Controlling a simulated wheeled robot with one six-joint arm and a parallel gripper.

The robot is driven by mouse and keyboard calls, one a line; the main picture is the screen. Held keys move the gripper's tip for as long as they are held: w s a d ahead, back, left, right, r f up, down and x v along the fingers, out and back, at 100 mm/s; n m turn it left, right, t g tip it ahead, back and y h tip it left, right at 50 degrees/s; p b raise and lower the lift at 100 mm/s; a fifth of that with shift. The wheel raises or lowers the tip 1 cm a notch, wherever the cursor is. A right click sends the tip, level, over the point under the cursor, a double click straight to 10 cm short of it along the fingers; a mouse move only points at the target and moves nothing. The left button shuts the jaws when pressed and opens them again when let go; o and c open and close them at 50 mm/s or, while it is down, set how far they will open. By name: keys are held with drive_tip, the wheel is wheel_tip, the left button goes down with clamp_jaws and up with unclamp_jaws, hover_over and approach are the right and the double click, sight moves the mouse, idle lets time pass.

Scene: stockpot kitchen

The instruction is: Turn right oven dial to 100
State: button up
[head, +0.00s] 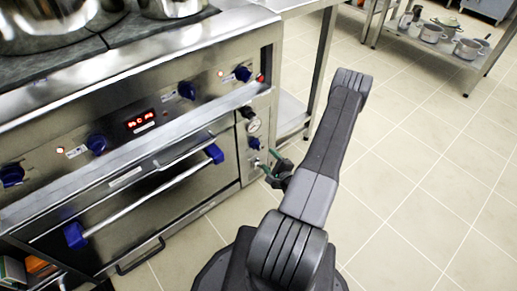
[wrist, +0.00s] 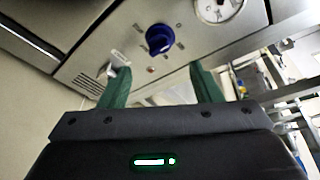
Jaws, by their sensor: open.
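The right oven dial is a blue knob (head: 254,144) on the narrow steel panel at the oven's right side, below a round gauge. In the wrist view the blue dial (wrist: 159,38) shows ahead of the fingertips, roughly between them, with small marks around it. My gripper (head: 266,172) is open and empty, just in front of and below the dial in the head view. Its two green fingers (wrist: 163,78) are apart, and none appears to touch the dial. The dial's printed numbers are too small to read.
The round gauge (wrist: 218,9) sits beside the dial. The oven door's long handle (head: 150,195) juts out left of the panel. More blue knobs and a red display (head: 141,122) line the upper panel.

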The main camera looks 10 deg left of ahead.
sight(258, 148)
drive_tip(key=b+x, duration=0.1)
drive_tip(key=x, duration=0.8)
drive_tip(key=shift+w+a+f, duration=0.1)
drive_tip(key=shift+w+a, duration=0.05)
drive_tip(key=shift+a, duration=0.1)
drive_tip(key=c, duration=1)
